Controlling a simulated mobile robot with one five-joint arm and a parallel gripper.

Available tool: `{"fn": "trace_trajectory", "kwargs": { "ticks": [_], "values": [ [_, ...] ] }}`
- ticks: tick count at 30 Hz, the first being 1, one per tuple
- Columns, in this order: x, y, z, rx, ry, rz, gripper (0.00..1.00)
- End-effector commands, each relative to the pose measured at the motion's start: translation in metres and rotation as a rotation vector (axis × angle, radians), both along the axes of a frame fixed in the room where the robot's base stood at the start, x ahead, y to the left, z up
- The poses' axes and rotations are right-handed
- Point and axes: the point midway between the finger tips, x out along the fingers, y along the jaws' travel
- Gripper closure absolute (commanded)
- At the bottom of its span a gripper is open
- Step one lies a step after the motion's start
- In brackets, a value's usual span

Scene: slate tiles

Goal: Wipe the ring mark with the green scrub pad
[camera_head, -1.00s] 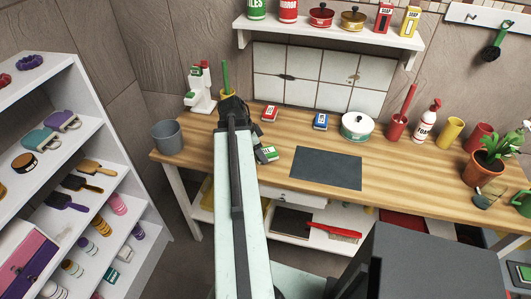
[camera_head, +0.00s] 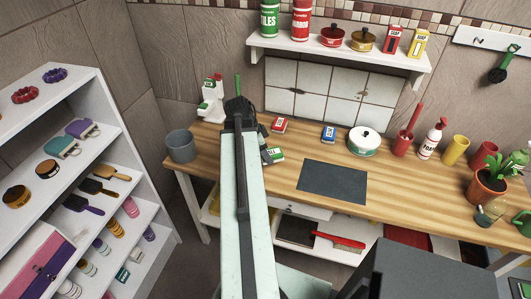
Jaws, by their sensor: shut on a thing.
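The green scrub pad (camera_head: 276,156), green with a white patch, shows just right of my arm at the left part of the wooden bench. My gripper (camera_head: 265,151) is shut on it, largely hidden behind my pale arm. I cannot tell whether the pad touches the bench top. I cannot make out a ring mark; part of the bench is hidden behind my arm.
A red box-like item (camera_head: 279,125) and a blue one (camera_head: 329,134) lie behind the pad. A white pot (camera_head: 363,143) stands farther right. A dark mat (camera_head: 332,181) lies right of the pad. A grey bucket (camera_head: 180,146) stands at the bench's left end.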

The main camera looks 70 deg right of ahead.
Motion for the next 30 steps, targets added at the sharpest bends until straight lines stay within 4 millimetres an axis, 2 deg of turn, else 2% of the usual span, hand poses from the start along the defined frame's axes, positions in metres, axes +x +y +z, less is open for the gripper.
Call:
{"fn": "trace_trajectory", "kwargs": {
  "ticks": [1, 11, 19, 30],
  "values": [
    [0.0, 0.0, 0.007, 0.0, 0.0, 0.0, 0.81],
    [0.0, 0.0, 0.007, 0.0, 0.0, 0.0, 0.81],
    [0.0, 0.0, 0.036, 0.0, 0.0, 0.0, 0.81],
    [0.0, 0.0, 0.034, 0.0, 0.0, 0.0, 0.81]
  ]
}}
